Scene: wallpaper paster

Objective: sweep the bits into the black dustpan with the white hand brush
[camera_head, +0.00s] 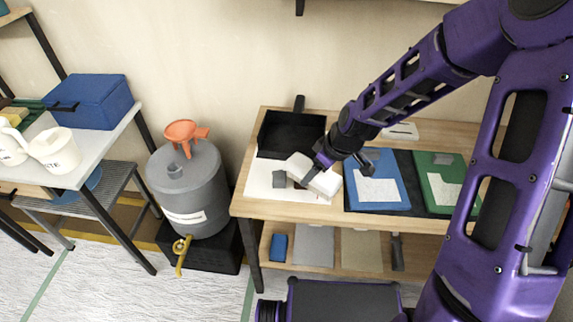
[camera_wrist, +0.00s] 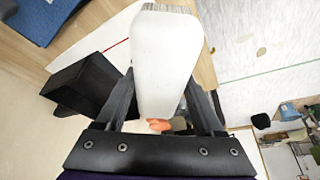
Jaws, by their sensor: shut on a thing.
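The white hand brush (camera_head: 313,177) is in my gripper (camera_head: 322,165), over the white sheet at the left of the wooden table. In the wrist view the brush (camera_wrist: 168,60) lies between my two dark fingers, its pale bristle end at the top of the picture. The black dustpan (camera_head: 291,134) lies at the table's back left, just behind the brush, its handle toward the wall. It also shows left of my fingers in the wrist view (camera_wrist: 85,85). A small grey piece (camera_head: 279,179) is on the sheet left of the brush. I cannot make out loose bits clearly.
The white sheet (camera_head: 258,180) covers the table's left part. A blue folder (camera_head: 376,192) and a green folder (camera_head: 440,190) lie to the right. A grey drum (camera_head: 188,190) with an orange funnel (camera_head: 184,131) stands left of the table. The lower shelf holds several flat items.

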